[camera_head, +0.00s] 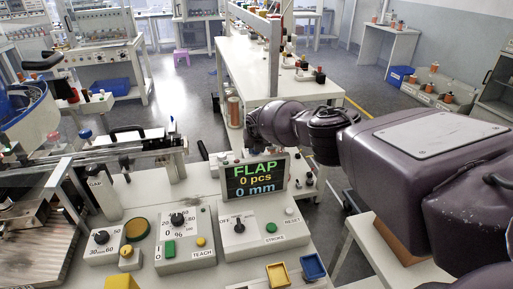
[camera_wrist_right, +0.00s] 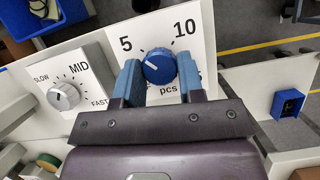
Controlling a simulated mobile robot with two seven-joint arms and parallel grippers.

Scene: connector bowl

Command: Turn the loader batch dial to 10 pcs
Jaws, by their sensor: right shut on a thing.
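The batch dial (camera_wrist_right: 158,66) is a blue round knob with a white pointer line, on a white panel marked 5, 10 and pcs in the right wrist view. Its pointer slants up and left, on the side of the 5 and away from the 10. My right gripper (camera_wrist_right: 160,80) is shut on the dial, one blue-grey finger on each side. In the head view my right arm reaches in from the right and ends behind the display (camera_head: 255,176), which reads FLAP, 0 pcs, 0 mm. The dial is hidden there. My left gripper is not in view.
A grey speed knob (camera_wrist_right: 63,96) marked SLOW, MID and FAST is left of the dial. A blue bin (camera_wrist_right: 288,104) is at the right. In the head view, control boxes with black knobs (camera_head: 177,219) and green buttons stand on the front bench.

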